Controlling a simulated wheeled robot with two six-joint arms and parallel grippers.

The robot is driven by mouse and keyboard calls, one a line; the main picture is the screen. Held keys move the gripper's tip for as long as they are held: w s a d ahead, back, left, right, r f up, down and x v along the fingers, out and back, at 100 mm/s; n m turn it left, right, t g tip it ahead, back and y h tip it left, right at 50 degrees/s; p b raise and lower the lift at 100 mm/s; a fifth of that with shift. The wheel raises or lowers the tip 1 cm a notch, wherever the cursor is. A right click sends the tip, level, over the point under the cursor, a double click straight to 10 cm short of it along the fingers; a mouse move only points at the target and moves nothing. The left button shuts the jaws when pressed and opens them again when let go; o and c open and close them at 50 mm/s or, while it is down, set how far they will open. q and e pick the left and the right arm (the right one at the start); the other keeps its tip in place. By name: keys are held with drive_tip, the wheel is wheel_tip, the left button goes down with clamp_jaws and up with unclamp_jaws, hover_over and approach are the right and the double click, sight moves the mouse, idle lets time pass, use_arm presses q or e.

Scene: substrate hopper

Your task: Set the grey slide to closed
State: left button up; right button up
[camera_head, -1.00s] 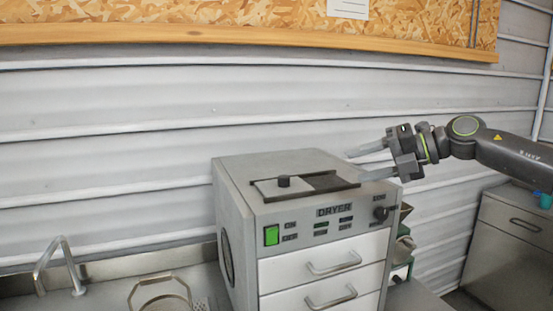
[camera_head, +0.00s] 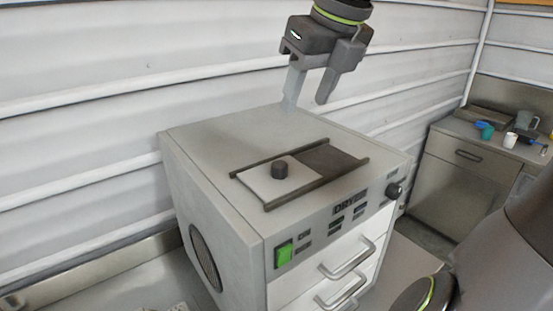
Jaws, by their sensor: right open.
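The grey slide (camera_head: 262,186) is a light plate with a dark round knob (camera_head: 280,168), set between two dark rails on top of the dryer box (camera_head: 190,134). It sits at the left end of the rails, and a dark area (camera_head: 332,160) shows at the right end. My right gripper (camera_head: 307,103) points down above the back of the dryer top, behind the slide. Its fingers are apart with nothing between them. It does not touch the knob. My left gripper is not in view.
The dryer front has a green switch (camera_head: 284,254), a dark dial (camera_head: 393,190) and drawers with handles (camera_head: 347,259). A corrugated wall (camera_head: 90,100) stands close behind. At the right, a cabinet (camera_head: 465,165) holds cups and small items. The dryer top around the rails is clear.

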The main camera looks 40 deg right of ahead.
drive_tip(key=b, duration=0.1)
approach(281, 164)
drive_tip(key=p+x, duration=0.1)
drive_tip(key=x, duration=0.3)
drive_tip(key=shift+w+p, duration=0.15)
drive_tip(key=shift+p, duration=0.15)
drive_tip(key=x, duration=0.3)
drive_tip(key=shift+f, duration=0.2)
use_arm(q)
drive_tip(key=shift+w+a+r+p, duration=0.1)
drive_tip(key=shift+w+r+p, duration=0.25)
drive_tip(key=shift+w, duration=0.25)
use_arm(e)
drive_tip(key=shift+x, duration=0.9)
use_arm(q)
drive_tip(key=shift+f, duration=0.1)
use_arm(e)
clamp_jaws()
